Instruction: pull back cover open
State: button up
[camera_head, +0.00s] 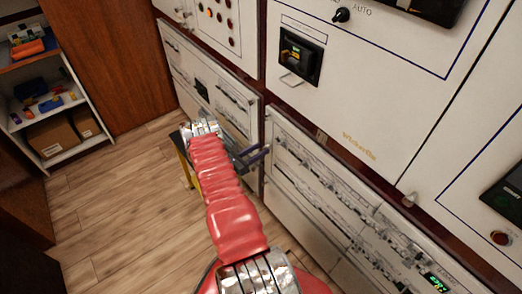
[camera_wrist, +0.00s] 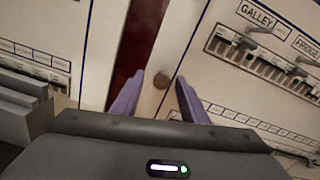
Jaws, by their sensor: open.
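A white hinged-looking cover with rows of labelled breakers (camera_head: 318,208) fills the lower right of the head view. Its GALLEY and FRIDGE rows show in the wrist view (camera_wrist: 215,85). A small round brownish knob (camera_wrist: 161,80) sits near the cover's left edge, beside a dark red gap. My gripper (camera_head: 258,155) is at that left edge, its purple fingers apart. In the wrist view the open fingers (camera_wrist: 158,88) lie on either side of the knob in the picture; contact cannot be told. The knob is hidden in the head view.
Another white breaker panel (camera_head: 215,75) stands left of the gap. A cabinet with a black switch window (camera_head: 300,58) is above. Shelves with tools and boxes (camera_head: 50,95) stand at far left.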

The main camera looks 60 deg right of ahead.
jog(key=shift+x, duration=0.8)
jog(key=shift+w, duration=0.1)
grip_shut()
